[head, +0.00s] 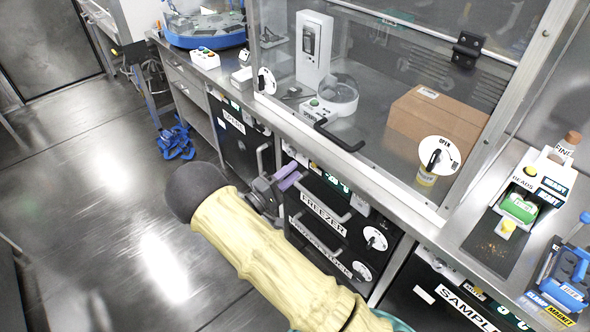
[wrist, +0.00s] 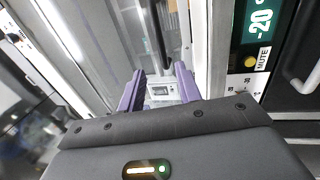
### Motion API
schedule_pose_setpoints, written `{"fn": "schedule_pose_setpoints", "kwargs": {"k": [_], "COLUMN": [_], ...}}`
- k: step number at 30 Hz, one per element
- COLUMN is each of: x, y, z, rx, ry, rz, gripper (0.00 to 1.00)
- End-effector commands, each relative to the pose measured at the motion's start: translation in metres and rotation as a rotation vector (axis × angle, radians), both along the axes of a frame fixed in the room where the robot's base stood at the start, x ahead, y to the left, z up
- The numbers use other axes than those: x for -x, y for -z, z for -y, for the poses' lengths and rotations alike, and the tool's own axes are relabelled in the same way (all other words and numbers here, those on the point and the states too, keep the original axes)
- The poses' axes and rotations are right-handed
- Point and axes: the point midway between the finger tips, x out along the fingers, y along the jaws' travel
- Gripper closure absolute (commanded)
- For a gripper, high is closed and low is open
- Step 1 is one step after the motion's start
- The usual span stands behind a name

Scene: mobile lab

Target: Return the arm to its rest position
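My arm (head: 260,240), in a cream sleeve with a dark elbow cap, reaches across the lower middle of the head view. It is bent, with my gripper (head: 291,177) in front of the bench fronts, near the freezer drawers (head: 323,210). In the wrist view my gripper (wrist: 158,88) shows two purple fingers standing apart with nothing held between them. Whether the fingers touch anything cannot be told.
A glass-fronted cabinet (head: 402,75) with a dark handle (head: 338,137) stands above the drawers. Drawer handles (head: 322,248) stick out close to my gripper. The floor (head: 95,190) at left is mostly clear, except a blue-footed stand (head: 176,143).

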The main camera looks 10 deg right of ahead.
Motion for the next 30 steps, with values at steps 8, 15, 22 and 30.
{"fn": "schedule_pose_setpoints", "kwargs": {"k": [8, 15, 22, 30], "x": [0.000, -0.007, -0.042, -0.050], "y": [0.000, -0.003, -0.011, -0.023], "z": [0.000, 0.006, 0.030, 0.045], "rx": [0.000, -0.052, -0.412, -0.969], "ry": [0.000, -0.025, -0.183, -0.323], "rz": [0.000, 0.004, 0.020, -0.009], "gripper": [0.66, 0.66, 0.66, 0.66]}}
